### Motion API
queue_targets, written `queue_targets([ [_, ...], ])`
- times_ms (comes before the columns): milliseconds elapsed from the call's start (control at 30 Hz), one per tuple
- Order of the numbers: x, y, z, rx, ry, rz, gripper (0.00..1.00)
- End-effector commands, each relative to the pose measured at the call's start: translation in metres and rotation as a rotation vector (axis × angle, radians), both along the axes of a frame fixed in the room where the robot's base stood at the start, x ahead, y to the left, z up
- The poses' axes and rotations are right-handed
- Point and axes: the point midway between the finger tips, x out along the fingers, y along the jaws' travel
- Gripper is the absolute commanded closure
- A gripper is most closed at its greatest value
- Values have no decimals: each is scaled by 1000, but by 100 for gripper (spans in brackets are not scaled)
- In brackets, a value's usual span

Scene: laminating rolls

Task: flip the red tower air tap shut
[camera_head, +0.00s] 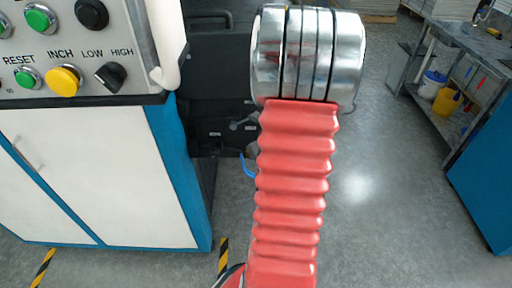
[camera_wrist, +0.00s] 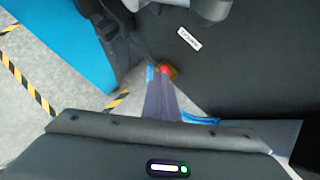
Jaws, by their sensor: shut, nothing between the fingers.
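The red tap (camera_wrist: 165,69) shows in the wrist view as a small red spot with an orange-brass part beside it, low on a dark machine panel. My gripper (camera_wrist: 162,84) reaches up from the bottom of the wrist view, its fingers shut together and empty. The fingertips appear just below the tap in the picture; I cannot tell whether they touch it. The tap's handle angle is too small and blurred to read. In the head view my arm hides the gripper, and I cannot make out the tap.
A small white label (camera_wrist: 189,38) sits above the tap. A blue hose (camera_wrist: 203,120) runs beside the fingers. In the head view a control cabinet (camera_head: 85,170) stands left, and a blue-ended workbench (camera_head: 485,175) stands right. Grey floor (camera_head: 390,220) between them is clear.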

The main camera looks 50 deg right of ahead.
Motion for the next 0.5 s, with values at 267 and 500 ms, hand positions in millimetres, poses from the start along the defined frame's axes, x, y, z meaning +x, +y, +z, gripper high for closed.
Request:
queue_targets([
  [267, 0, -1, 7, -2, -1, 0, 100],
  [500, 0, -1, 15, -2, -1, -1, 100],
])
